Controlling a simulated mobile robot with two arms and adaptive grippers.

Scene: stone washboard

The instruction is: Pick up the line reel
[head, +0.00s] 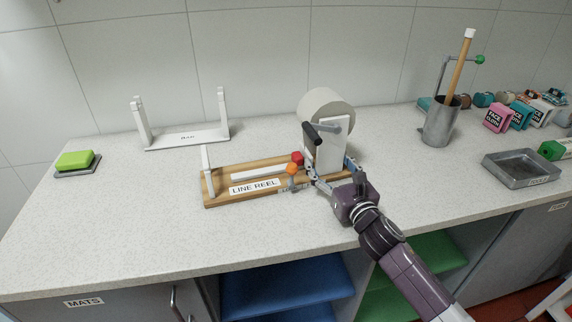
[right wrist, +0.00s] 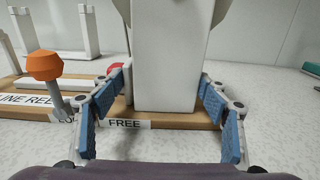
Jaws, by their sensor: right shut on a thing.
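The line reel has a wooden base (head: 222,199) labelled LINE REEL, which appears to rest on the counter. At its right end stands a white upright (head: 333,147) with a dark crank handle, and a pale round drum (head: 326,101) shows behind it. An orange knob (head: 292,169) on a grey lever and a red knob (head: 298,157) are beside the upright. My right gripper (head: 331,180) is shut on the white upright. In the right wrist view, its blue pads flank the upright (right wrist: 165,60), above a FREE label. My left gripper is not in view.
A white two-post rack (head: 187,136) stands behind left, and a green sponge (head: 75,160) lies at far left. A metal cup (head: 439,125) with a wooden stick and a grey tray (head: 520,170) are at right. The front left counter is clear.

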